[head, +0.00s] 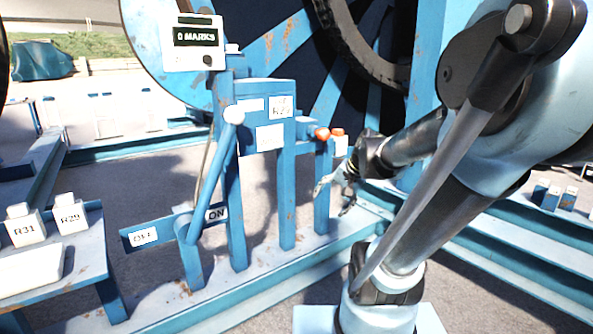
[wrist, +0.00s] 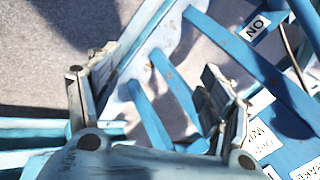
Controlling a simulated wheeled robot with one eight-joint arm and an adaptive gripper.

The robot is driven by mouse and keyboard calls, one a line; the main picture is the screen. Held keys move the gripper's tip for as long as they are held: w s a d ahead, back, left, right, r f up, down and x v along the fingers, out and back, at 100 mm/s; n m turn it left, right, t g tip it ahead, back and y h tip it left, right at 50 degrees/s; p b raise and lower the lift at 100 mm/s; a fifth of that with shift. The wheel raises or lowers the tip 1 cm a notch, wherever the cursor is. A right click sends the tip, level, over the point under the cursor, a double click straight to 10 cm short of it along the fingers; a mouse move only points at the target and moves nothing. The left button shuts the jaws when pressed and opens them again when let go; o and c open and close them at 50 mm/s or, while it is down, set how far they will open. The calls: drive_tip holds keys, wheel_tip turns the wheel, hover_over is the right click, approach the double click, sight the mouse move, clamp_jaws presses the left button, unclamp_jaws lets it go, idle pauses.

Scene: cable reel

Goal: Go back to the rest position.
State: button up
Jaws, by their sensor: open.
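My gripper (head: 338,190) is in the middle of the head view, at the end of my arm, which reaches in from the right. Its fingers are spread and hold nothing. It appears just below the orange-topped buttons (head: 321,133) on the blue posts; how far apart they are in depth I cannot tell. In the wrist view my gripper (wrist: 160,85) shows two pale fingers apart, with blue posts and ground between and beyond them. The blue lever (head: 207,180) with a white ball knob stands tilted near the ON label (head: 216,213).
A counter box (head: 193,58) reading "0 MARKS" stands above the blue control panel (head: 268,105). The large blue reel (head: 275,50) is behind. A blue table (head: 85,258) at the left bears blocks marked R31 and R29. Blue rails cross the ground.

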drive_tip(key=s+d+f+n+g+h, duration=0.1)
drive_tip(key=s+d+f+n+h, duration=0.1)
drive_tip(key=s, duration=0.5)
drive_tip(key=s+d+f+n+g+h, duration=0.1)
drive_tip(key=s+d+f+n+h, duration=0.1)
drive_tip(key=s, duration=0.5)
drive_tip(key=d+f+n, duration=0.1)
drive_tip(key=d+f, duration=0.1)
drive_tip(key=d, duration=0.1)
drive_tip(key=shift+s+d+f+n+g, duration=0.15)
drive_tip(key=shift+d+f+n+g, duration=0.15)
drive_tip(key=shift+f+n+g, duration=0.1)
drive_tip(key=shift+w+f, duration=0.15)
drive_tip(key=shift+w, duration=0.3)
